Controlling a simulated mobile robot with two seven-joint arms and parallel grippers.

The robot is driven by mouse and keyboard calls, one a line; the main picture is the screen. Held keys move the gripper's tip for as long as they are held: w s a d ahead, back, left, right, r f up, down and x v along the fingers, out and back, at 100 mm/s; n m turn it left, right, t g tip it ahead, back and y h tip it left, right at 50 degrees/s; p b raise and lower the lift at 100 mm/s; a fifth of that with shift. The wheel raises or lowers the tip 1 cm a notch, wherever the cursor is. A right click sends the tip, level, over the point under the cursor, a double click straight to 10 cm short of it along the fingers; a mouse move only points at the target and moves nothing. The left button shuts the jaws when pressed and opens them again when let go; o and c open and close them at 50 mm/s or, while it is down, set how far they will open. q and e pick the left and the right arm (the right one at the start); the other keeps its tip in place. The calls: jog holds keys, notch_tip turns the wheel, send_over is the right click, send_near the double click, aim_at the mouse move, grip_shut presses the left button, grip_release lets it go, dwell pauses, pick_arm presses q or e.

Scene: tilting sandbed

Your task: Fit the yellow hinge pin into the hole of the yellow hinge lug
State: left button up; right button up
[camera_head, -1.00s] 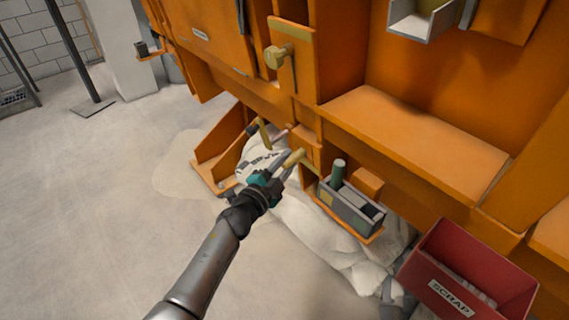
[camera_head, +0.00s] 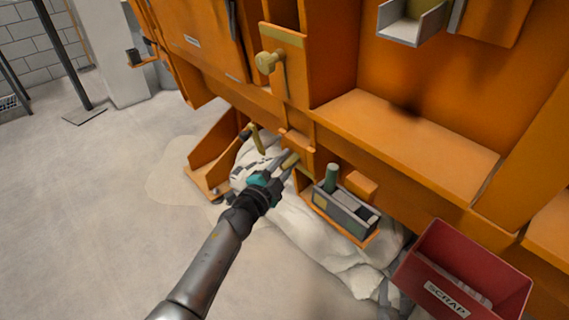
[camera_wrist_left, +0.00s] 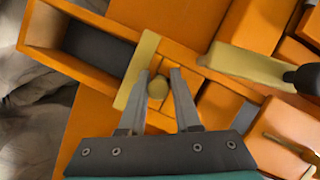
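The yellow hinge pin (camera_head: 291,160) is at the fingertips of my left gripper (camera_head: 284,164), in front of the orange frame. In the left wrist view the rounded end of the pin (camera_wrist_left: 158,88) shows between the two fingers (camera_wrist_left: 159,76), which appear closed on its sides. A yellow plate (camera_wrist_left: 136,75), seemingly the hinge lug, lies just beyond and to the left of the pin. The hole is hidden, and I cannot tell whether the pin is in it. My right gripper is not in view.
A yellow lever (camera_wrist_left: 250,65) with a black knob stands close to the fingers. A grey caddy (camera_head: 345,212) with a green cylinder sits right of the gripper. A red scrap bin (camera_head: 463,285) is lower right.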

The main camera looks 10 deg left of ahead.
pick_arm(q)
jog(key=o, duration=0.4)
jog(key=shift+f, duration=0.1)
jog(key=shift+o, duration=0.8)
jog(key=shift+f, duration=0.1)
jog(key=o, duration=0.3)
jog(key=shift+o, duration=0.2)
jog(key=s+a+f, duration=0.1)
jog(key=s+a, duration=0.4)
jog(key=s, duration=0.1)
jog(key=shift+p, duration=0.45)
